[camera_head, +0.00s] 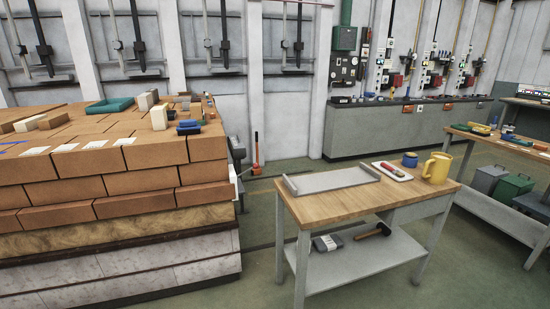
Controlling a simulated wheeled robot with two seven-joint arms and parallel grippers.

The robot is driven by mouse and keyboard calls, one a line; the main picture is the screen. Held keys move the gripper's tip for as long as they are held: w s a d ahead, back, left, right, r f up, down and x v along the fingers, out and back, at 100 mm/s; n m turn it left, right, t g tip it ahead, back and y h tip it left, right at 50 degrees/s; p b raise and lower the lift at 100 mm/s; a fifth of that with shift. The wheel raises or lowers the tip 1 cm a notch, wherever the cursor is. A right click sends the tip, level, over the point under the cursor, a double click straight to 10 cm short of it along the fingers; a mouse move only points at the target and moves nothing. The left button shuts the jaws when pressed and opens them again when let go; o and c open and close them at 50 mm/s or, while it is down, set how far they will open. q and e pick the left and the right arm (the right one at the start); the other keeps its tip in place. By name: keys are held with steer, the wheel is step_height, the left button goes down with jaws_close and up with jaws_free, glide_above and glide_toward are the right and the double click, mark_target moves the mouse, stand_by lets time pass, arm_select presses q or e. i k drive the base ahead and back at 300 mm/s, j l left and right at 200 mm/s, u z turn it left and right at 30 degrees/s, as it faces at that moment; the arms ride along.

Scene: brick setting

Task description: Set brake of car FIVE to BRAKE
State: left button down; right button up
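A car stacked with orange-brown bricks (70,190) fills the left side of the head view. Its lower part is a pale grey panelled base (120,270). I cannot read a number on it, so I cannot tell whether it is car FIVE. An upright lever with an orange lower part (256,152) stands just beyond the stack's right side, near the back wall. I cannot tell whether it is a brake or which position it is in. Neither of my grippers is in view.
A wooden-topped workbench (335,203) stands right of the car, holding a grey tray (332,180), a blue jar (409,160) and a yellow mug (437,168). A narrow floor gap (258,215) separates bench and car. Another bench (500,140) stands at right.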

mark_target(256, 166)
steer(key=i+j+z, duration=0.1)
steer(key=i+z, duration=0.2)
steer(key=i, duration=0.2)
steer(key=i+j+z, duration=0.3)
steer(key=i, duration=0.2)
steer(key=i+j+z, duration=0.3)
steer(key=i, duration=0.2)
